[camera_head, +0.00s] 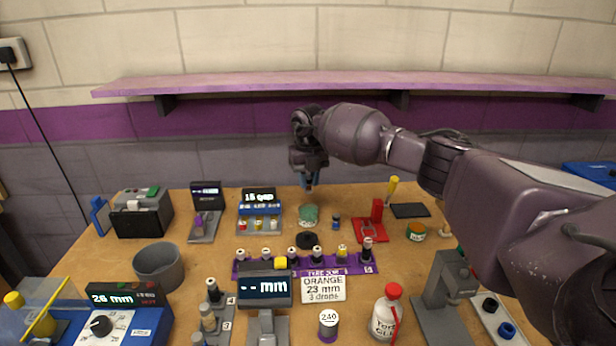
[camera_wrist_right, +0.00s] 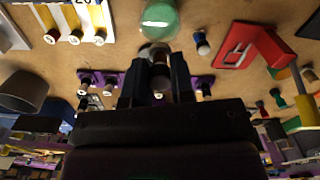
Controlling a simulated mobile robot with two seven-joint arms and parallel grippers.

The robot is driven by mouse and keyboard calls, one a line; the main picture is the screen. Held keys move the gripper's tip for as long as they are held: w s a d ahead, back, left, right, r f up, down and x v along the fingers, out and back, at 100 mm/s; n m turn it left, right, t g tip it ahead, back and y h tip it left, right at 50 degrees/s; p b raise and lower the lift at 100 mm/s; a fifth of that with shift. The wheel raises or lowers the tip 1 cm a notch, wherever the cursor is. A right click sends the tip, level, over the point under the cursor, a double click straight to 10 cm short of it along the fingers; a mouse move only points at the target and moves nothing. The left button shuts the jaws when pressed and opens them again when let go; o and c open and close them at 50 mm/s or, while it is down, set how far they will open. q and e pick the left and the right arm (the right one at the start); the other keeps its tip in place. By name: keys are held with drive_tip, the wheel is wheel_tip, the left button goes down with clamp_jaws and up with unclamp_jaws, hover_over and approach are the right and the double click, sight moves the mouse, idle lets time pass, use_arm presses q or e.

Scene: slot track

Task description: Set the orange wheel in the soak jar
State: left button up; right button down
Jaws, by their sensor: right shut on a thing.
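My right gripper (camera_head: 309,184) points down above and just behind the green soak jar (camera_head: 308,214) at the back middle of the table. In the right wrist view its fingers (camera_wrist_right: 160,78) are shut on a small brownish piece with a pale end (camera_wrist_right: 158,58), apparently the orange wheel; it is dim and partly hidden by the fingers. In that view the jar (camera_wrist_right: 160,18) stands just beyond the fingertips, and I see no contact with it. In the head view the held piece cannot be made out. My left gripper is not in view.
A purple rack (camera_head: 352,263) of small wheels and a black disc (camera_head: 307,240) stand in front of the jar. A shelf (camera_head: 350,88) hangs behind.

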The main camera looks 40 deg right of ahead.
sight(308, 205)
drive_tip(key=shift+f+b, duration=0.35)
drive_tip(key=shift+f, duration=1.05)
drive_tip(key=shift+f+b, duration=0.35)
drive_tip(key=shift+f, duration=0.85)
drive_tip(key=shift+f+b, duration=0.4)
drive_tip(key=shift+f, duration=1)
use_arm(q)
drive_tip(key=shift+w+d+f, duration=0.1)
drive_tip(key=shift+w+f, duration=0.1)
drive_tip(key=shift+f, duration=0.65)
use_arm(e)
drive_tip(key=shift+f, duration=0.15)
